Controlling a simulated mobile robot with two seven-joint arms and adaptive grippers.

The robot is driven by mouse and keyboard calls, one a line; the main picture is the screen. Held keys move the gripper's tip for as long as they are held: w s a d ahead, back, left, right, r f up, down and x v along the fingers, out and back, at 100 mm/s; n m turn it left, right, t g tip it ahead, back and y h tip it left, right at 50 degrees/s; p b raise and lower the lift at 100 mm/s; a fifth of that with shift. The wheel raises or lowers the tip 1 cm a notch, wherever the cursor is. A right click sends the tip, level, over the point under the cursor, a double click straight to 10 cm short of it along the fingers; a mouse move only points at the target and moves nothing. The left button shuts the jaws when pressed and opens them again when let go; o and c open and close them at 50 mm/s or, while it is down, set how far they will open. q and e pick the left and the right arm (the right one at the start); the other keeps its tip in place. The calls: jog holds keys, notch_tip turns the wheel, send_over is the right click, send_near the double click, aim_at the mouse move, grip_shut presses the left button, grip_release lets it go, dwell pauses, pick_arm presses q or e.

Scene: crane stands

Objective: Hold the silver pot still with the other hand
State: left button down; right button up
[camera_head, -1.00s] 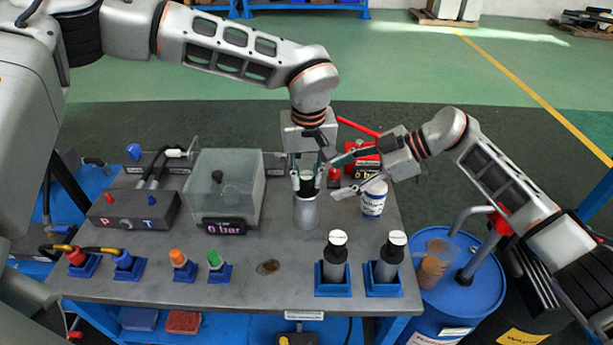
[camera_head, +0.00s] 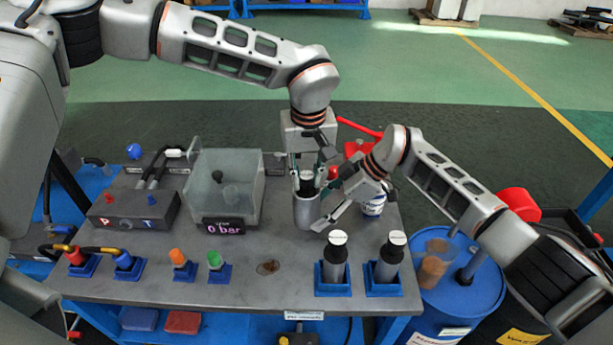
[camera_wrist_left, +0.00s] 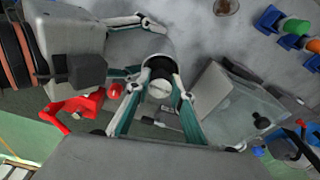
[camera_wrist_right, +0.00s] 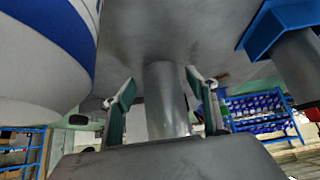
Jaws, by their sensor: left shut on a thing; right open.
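The silver pot (camera_head: 306,213) stands on the grey bench top, upright. My left gripper (camera_head: 307,186) is above it, shut on a dark cylinder with a pale top (camera_wrist_left: 160,88), whose lower end is in or right over the pot's mouth. My right gripper (camera_head: 328,208) is open and low at the pot's right side. In the right wrist view, the pot (camera_wrist_right: 166,100) stands between the two spread fingers, with gaps visible on both sides. The pot's far side is hidden.
A white can (camera_head: 373,205) stands close right of my right gripper. Two dark cylinders in blue holders (camera_head: 333,288) stand at the front. A clear box (camera_head: 224,185) is to the left. A red-handled device (camera_head: 355,148) is behind. The bench between box and pot is clear.

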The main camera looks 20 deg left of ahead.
jog(key=shift+s+a+f, duration=0.1)
jog(key=shift+a+f, duration=0.3)
jog(key=shift+f, duration=0.15)
jog(key=c, duration=1.2)
jog(key=shift+c, duration=0.2)
